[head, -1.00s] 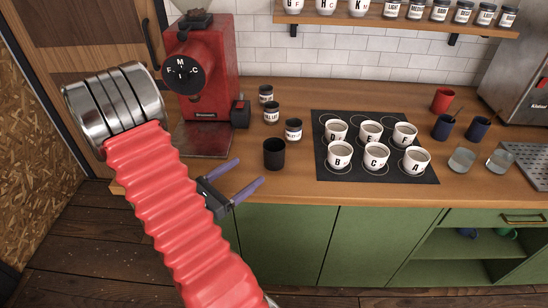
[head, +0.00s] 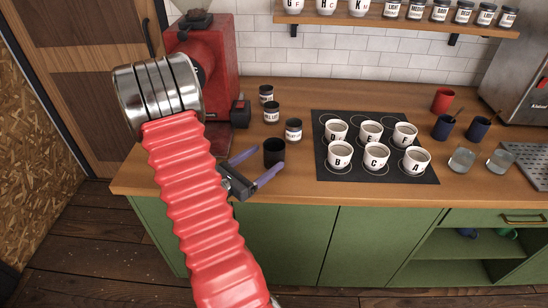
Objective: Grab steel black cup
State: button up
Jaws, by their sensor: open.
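A black cup (head: 274,150) stands upright on the wooden counter (head: 290,190), near its front edge and left of the dark mat. My gripper (head: 263,164) is open, with its two purple fingers pointing up and right toward the cup. The near finger overlaps the lower right of the cup in the picture, and the far finger lies to its upper left. The cup appears between the fingertips. I cannot tell whether either finger touches it. The lower part of the cup is partly hidden.
A labelled jar (head: 293,130) stands close behind the cup, with others farther back. A red grinder (head: 222,60) stands to the left. Several white lettered cups stand on a dark mat (head: 325,172) to the right. Blue cups (head: 478,128) and glasses are farther right.

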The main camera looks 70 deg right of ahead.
aim_at(281, 147)
jog(key=shift+x, duration=2.6)
jog(key=shift+s, duration=0.1)
jog(key=c, duration=1.2)
jog(key=shift+r, duration=0.1)
jog(key=shift+r, duration=0.1)
notch_tip(281, 147, up, 10)
